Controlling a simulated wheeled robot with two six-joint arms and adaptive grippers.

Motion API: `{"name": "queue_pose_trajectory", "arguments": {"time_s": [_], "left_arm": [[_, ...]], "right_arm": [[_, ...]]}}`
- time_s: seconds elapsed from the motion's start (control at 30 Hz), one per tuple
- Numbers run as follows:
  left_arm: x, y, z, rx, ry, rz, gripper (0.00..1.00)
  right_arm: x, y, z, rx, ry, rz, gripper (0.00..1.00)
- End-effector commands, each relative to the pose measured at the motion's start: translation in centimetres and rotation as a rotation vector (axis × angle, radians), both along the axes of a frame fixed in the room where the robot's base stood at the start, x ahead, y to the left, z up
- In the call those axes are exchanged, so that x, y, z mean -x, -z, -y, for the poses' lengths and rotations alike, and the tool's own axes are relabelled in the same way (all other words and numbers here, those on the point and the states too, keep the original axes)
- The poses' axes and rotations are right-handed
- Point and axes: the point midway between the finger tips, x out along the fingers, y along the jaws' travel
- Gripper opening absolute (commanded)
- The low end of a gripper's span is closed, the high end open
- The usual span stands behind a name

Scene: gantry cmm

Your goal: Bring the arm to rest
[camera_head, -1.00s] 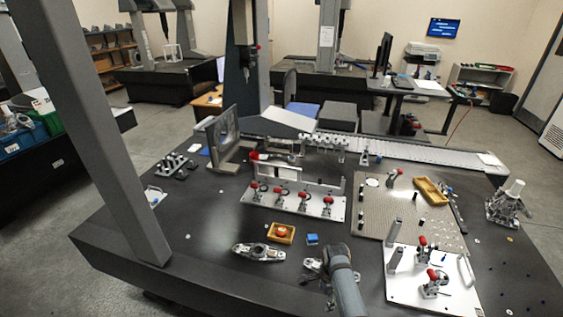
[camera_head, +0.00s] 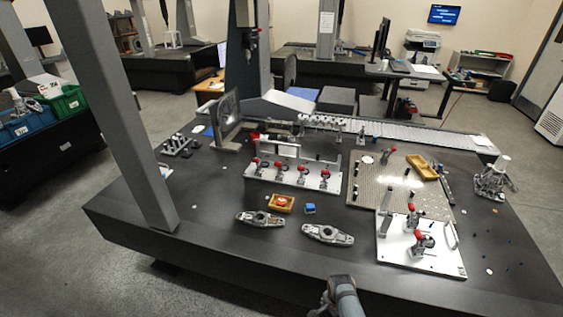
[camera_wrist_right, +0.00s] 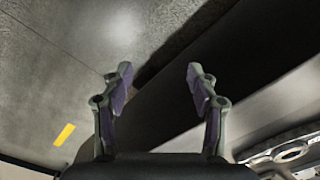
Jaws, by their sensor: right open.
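My right arm (camera_head: 343,296) shows at the bottom of the head view, at the table's front edge. Its gripper is only partly seen there. In the right wrist view my right gripper (camera_wrist_right: 160,85) is open, with nothing between its fingers. The grey floor and the dark table side lie behind the fingers. A grey metal casting (camera_head: 328,235) lies flat on the dark table beyond my arm, apart from it. A casting also shows at the lower right of the wrist view (camera_wrist_right: 288,152). My left gripper is not in view.
A white plate with red-handled clamps (camera_head: 395,252) stands to the right. A grey gantry column (camera_head: 120,130) rises at left. The table front (camera_head: 240,258) is bare.

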Motion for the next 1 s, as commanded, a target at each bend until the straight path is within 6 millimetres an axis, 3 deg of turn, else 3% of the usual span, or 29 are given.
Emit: {"name": "queue_pose_trajectory", "arguments": {"time_s": [0.03,0.17,0.27,0.4,0.5,0.6,0.73,1.0], "left_arm": [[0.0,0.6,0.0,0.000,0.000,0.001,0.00],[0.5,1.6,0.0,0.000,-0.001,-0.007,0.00],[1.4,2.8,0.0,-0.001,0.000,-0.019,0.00],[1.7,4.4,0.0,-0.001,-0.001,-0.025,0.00],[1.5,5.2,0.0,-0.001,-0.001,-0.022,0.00],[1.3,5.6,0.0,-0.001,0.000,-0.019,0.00],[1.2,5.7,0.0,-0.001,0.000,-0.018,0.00],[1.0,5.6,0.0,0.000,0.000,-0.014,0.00]], "right_arm": [[1.6,2.3,0.5,0.004,-0.050,-0.006,0.59],[6.0,7.6,2.0,0.014,-0.224,0.001,0.59],[11.6,12.8,3.6,0.025,-0.406,0.004,0.59],[21.7,19.4,6.7,0.057,-0.721,0.011,0.59],[27.8,22.0,8.7,0.084,-0.911,0.016,0.59],[32.0,23.1,10.2,0.107,-1.044,0.019,0.59],[34.4,23.4,11.0,0.124,-1.127,0.022,0.59],[34.5,23.4,11.0,0.127,-1.137,0.024,0.59]]}}
